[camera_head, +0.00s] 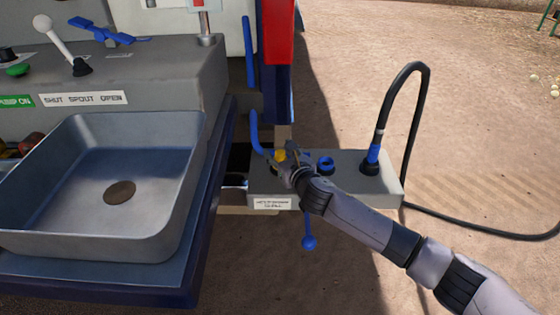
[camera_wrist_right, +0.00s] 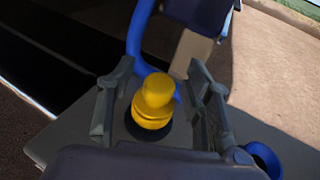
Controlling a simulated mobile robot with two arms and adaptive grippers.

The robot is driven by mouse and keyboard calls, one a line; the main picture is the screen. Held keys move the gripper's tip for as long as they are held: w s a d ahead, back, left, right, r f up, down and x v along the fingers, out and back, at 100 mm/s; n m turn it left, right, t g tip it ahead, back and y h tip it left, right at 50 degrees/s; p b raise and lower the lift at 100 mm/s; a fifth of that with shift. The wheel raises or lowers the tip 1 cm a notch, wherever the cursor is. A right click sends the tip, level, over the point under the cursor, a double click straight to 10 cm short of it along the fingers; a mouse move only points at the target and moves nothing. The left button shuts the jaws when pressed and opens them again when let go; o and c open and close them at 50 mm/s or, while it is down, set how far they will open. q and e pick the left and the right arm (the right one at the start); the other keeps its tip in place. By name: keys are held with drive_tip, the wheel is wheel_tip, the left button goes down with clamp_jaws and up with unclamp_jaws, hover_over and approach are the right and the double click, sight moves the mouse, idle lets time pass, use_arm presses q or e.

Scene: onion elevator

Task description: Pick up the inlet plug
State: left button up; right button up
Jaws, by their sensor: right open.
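The yellow plug (camera_wrist_right: 154,103), which looks like the inlet plug, has a rounded knob on a ribbed base. It stands in a dark round seat on top of the grey box (camera_head: 345,188). In the head view the plug (camera_head: 280,155) is partly hidden by my right gripper (camera_head: 289,166). In the right wrist view my right gripper (camera_wrist_right: 160,80) is open, with one finger on each side of the plug. I cannot tell whether either finger touches it. My left gripper is not in view.
A blue-collared port (camera_head: 326,164) sits beside the plug. A black hose (camera_head: 424,100) rises from the box's right end. A blue curved pipe (camera_head: 255,132) stands just behind the plug. A metal sink (camera_head: 160,215) is at left. Open ground lies right.

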drive_tip(key=shift+c, duration=0.4)
drive_tip(key=c, duration=1)
